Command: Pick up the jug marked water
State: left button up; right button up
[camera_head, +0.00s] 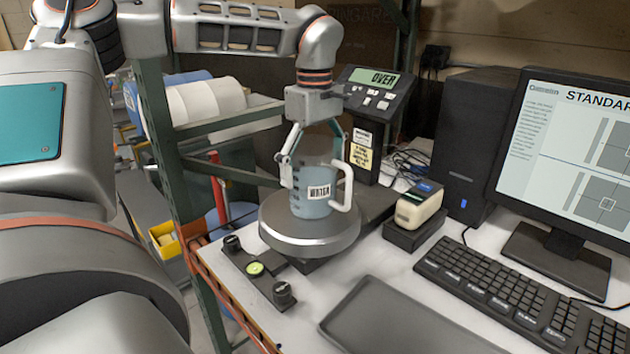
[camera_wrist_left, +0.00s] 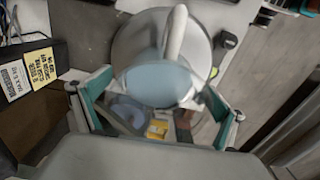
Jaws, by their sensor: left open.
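The jug marked water (camera_head: 313,204) is a clear jug with pale blue liquid, a white label and a white handle (camera_head: 343,187) on its right. It stands upright on the round metal scale pan (camera_head: 310,241). My left gripper (camera_head: 314,168) comes down from above, open, with its fingers on either side of the jug's upper part. I cannot tell whether they touch it. In the left wrist view the jug (camera_wrist_left: 160,84) shows its blue liquid and handle beyond the teal-padded, spread fingers of my gripper (camera_wrist_left: 158,112). My right gripper is not in view.
The scale display (camera_head: 376,83) reads OVER behind the jug. A small handheld device (camera_head: 419,204) sits right of the pan. A dark tray (camera_head: 405,320), keyboard (camera_head: 520,290) and monitor (camera_head: 570,150) fill the right. A green rack post (camera_head: 165,150) stands left of the table.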

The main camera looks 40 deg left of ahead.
pick_arm(q)
jog(key=shift+w+f, duration=0.1)
jog(key=shift+f, duration=0.8)
jog(key=shift+c, duration=0.5)
jog(key=c, duration=1.5)
jog(key=shift+r, duration=0.1)
jog(key=shift+r, duration=0.35)
jog(key=c, duration=0.4)
jog(key=shift+r+p, duration=0.45)
jog(key=shift+r, duration=4.15)
jog(key=shift+c, duration=0.4)
